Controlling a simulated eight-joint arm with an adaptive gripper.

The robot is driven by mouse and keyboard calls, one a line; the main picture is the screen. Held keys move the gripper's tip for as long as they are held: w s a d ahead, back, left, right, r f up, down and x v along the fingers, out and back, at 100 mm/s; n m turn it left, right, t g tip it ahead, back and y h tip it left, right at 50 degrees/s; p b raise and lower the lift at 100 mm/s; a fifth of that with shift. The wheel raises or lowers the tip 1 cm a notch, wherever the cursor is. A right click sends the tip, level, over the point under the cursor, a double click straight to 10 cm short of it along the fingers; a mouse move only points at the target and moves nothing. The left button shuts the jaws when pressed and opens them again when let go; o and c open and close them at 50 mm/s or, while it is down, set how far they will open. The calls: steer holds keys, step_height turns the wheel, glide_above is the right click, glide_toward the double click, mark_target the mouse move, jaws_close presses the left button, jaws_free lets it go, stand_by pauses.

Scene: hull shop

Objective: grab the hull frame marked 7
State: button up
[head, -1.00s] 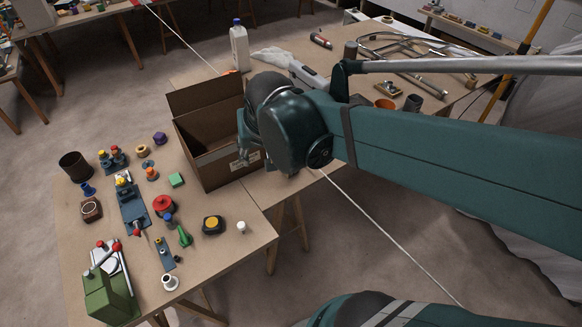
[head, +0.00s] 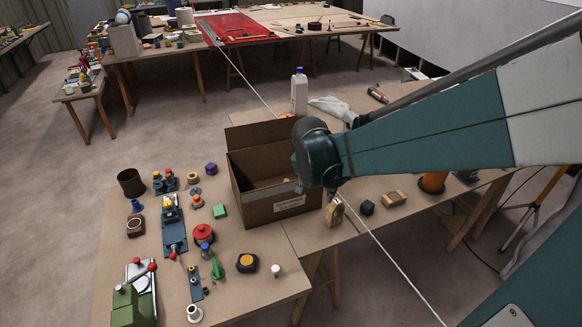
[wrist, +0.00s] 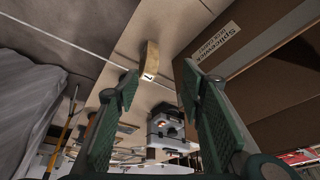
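In the wrist view a curved tan wooden piece (wrist: 151,58) stands on the tabletop, with a small white label whose dark mark looks like a 7. It lies ahead of my gripper (wrist: 158,88), whose two green pads are wide apart with nothing between them. In the head view a light wooden piece (head: 335,212), which appears to be the same one, is just below my gripper (head: 331,192), near the table edge and right of the cardboard box. I cannot read a mark there.
The open cardboard box (head: 282,207) stands close to the left of my gripper. A wooden block (head: 393,198) and a small black piece (head: 367,207) lie to the right. A white bottle (head: 299,92) stands behind. The left table holds several tools and parts.

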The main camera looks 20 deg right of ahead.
mark_target(332, 203)
steer(key=w+d+f+m, duration=0.1)
steer(key=d+f, duration=0.1)
steer(key=f, duration=0.1)
steer(key=w+d+f+m+g, duration=0.1)
steer(key=w+d+f+m, duration=0.1)
steer(key=d+f, duration=0.1)
steer(key=w+d+f+m+g+h+b, duration=0.1)
steer(key=d+f+m, duration=0.1)
steer(key=f, duration=0.2)
steer(key=shift+w+d+f, duration=0.15)
steer(key=shift+w+f, duration=0.15)
steer(key=shift+f, duration=0.1)
steer(key=shift+d+f, duration=0.1)
steer(key=shift+f, duration=0.05)
steer(key=shift+x, duration=1.3)
steer(key=shift+s+b+x, duration=0.15)
steer(key=shift+b+x, duration=0.3)
steer(key=shift+x, duration=0.85)
steer(key=shift+s+b+x, duration=0.15)
steer(key=shift+b+x, duration=0.3)
steer(key=shift+x, duration=0.85)
steer(key=shift+d, duration=0.1)
steer(key=c, duration=1)
